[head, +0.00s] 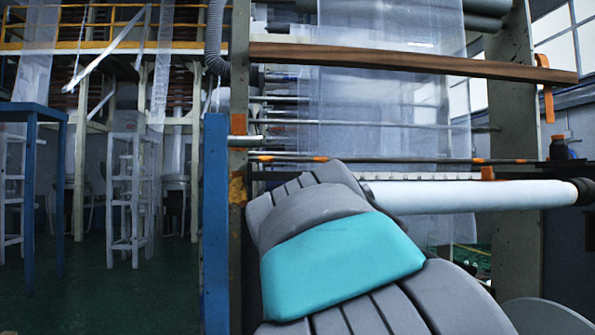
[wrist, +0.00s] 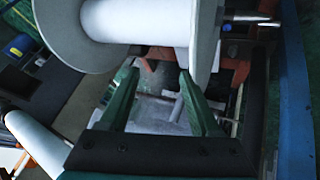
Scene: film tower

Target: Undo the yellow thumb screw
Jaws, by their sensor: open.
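In the wrist view, my gripper (wrist: 157,74) is open, with two dark green fingers apart and nothing held between them. The fingertips are just below a white roll (wrist: 122,20) with wide grey flanges, close to the right flange (wrist: 205,42). I cannot make out a yellow thumb screw in either view. In the head view, my grey and teal arm covers the middle of the machine, and my gripper is hidden behind it.
A metal shaft (wrist: 252,18) with a small blue part (wrist: 228,27) sticks out right of the roll. A white roller (head: 465,195) lies right of my arm. A blue post (head: 216,225) stands close on the left. Green floor (head: 120,300) is open further left.

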